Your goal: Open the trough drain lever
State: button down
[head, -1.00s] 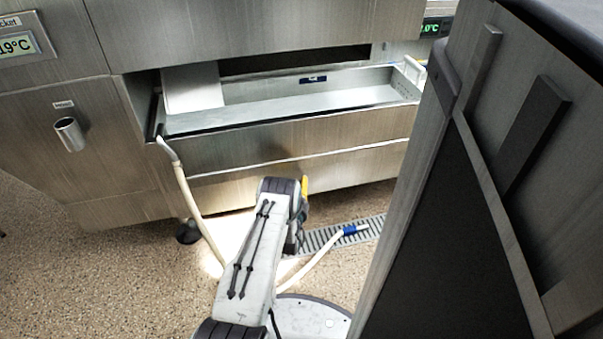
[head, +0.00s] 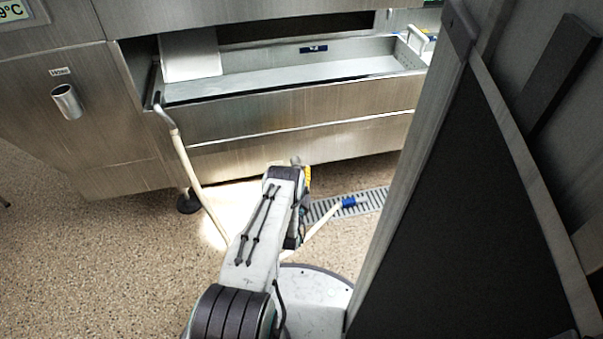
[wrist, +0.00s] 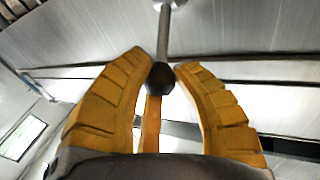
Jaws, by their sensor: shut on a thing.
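The steel trough (head: 290,107) is set in the front of the steel unit, at the top middle of the head view. In the wrist view, the drain lever's metal rod (wrist: 162,35) comes down from the steel surface and ends in a dark knob (wrist: 160,77). The yellow fingers of my gripper (wrist: 160,62) are closed around the knob, one on each side. In the head view, my gripper (head: 304,178) is in front of the unit's lower panel, mostly hidden by my arm. The lever cannot be clearly made out there.
A hose (head: 183,160) hangs from the trough's left end to the floor. A floor drain grate (head: 368,202) with a blue hose fitting (head: 348,202) lies right of my arm. A large dark panel (head: 460,230) blocks the right side. The floor at left is clear.

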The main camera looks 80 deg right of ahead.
jog(key=shift+s+a+f+m+h+b, duration=0.1)
jog(key=shift+a+f+m+h+b, duration=0.2)
jog(key=shift+f+h+b, duration=0.35)
jog(key=shift+f, duration=0.1)
jog(key=c, duration=0.9)
grip_release()
jog(key=shift+h, duration=0.25)
jog(key=shift+r, duration=5.1)
jog(key=shift+c, duration=0.4)
